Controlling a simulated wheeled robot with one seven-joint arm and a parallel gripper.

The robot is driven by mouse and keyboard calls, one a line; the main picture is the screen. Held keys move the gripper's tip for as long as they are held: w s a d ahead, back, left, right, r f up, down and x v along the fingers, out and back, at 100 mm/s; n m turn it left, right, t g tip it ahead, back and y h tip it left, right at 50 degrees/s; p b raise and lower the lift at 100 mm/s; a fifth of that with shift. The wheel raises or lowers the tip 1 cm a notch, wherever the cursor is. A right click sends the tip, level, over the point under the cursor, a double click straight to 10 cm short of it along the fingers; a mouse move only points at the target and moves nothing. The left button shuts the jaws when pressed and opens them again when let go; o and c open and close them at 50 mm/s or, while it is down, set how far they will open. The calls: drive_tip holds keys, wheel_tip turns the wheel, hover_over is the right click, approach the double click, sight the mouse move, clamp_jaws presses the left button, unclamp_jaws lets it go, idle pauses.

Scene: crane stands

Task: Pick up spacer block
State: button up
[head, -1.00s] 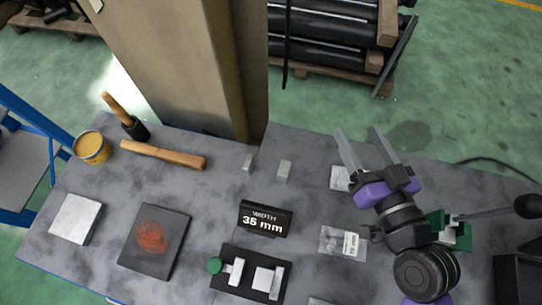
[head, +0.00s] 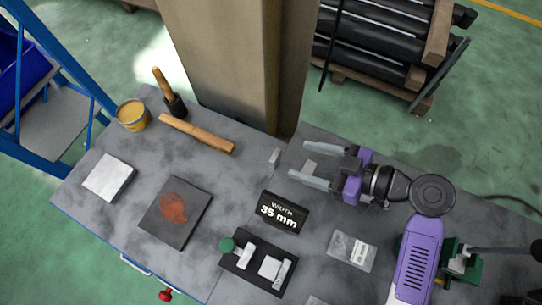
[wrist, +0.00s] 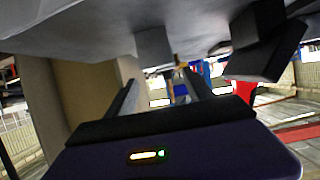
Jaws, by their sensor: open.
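The other block (head: 274,157) stands just beyond the fingertips, to the left.
A dark "WIDTH 35 mm" sign (head: 281,212) stands in front of the blocks. A black fixture (head: 256,264) with a green knob is nearer. A labelled packet (head: 351,251) lies to the right. A beige column (head: 233,70) rises behind the table. A wooden handle (head: 197,134) lies left.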

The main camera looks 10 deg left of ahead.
sight(278, 157)
drive_tip(key=shift+a+f, duration=0.15)
drive_tip(key=shift+a, duration=0.15)
drive_tip(key=x, duration=0.2)
drive_tip(key=b+x, duration=0.1)
drive_tip(key=x, duration=0.4)
drive_tip(key=shift+s+a+f, duration=0.1)
drive_tip(key=shift+s+a, duration=0.2)
drive_tip(key=shift+c, duration=0.4)
clamp_jaws()
